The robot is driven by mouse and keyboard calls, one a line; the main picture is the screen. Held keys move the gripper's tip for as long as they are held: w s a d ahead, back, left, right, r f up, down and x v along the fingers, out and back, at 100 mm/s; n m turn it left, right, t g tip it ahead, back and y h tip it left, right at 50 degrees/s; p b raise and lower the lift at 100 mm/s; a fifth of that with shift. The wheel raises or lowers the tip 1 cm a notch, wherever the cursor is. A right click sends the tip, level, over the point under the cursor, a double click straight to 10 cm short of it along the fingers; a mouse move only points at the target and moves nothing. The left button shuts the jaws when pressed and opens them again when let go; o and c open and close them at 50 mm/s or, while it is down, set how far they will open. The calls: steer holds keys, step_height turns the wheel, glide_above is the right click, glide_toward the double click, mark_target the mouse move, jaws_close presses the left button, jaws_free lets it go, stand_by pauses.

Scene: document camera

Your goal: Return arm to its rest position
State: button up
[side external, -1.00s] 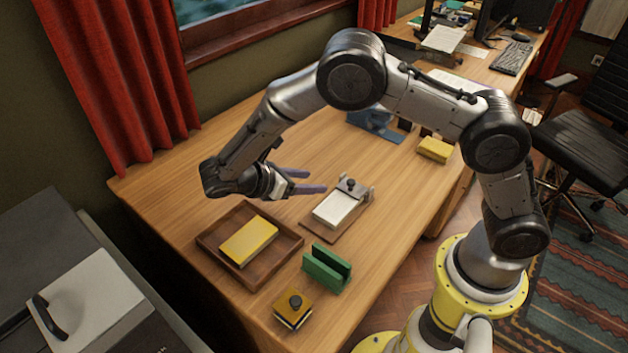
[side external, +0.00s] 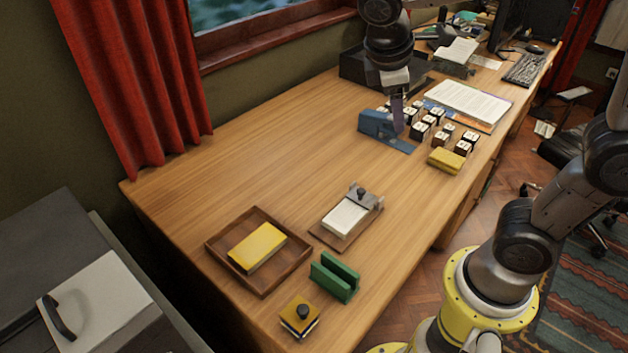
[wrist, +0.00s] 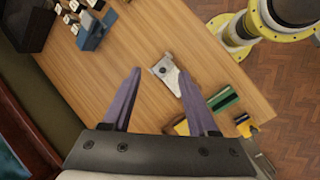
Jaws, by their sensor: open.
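My gripper (side external: 397,122) points down above the far part of the desk, by the blue holder, in the side external view. In the wrist view its two purple fingers (wrist: 161,72) are spread apart with nothing between them. The wooden desk (side external: 270,150) lies below. Part of my arm runs out of the top of the side view, so its full pose is hidden.
A wooden tray (side external: 221,250) holds a yellow block (side external: 257,247). Nearby are a clamped white pad (side external: 345,217), green holder (side external: 335,278) and knobbed yellow block (side external: 300,318). A blue holder (side external: 380,128) and several small blocks stand farther back. The desk's left middle is clear.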

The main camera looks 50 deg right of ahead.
steer(key=s+a+f+m+t+y, duration=0.1)
steer(key=s+a+m+t+y, duration=0.1)
steer(key=s+m, duration=0.2)
steer(key=s+a+f+m+t+y, duration=0.1)
steer(key=s+a+m+t+y, duration=0.1)
steer(key=s, duration=0.5)
steer(key=shift+s+a+m+t+y, duration=0.2)
steer(key=shift+a+m+t+y, duration=0.15)
steer(key=shift+m+t, duration=0.5)
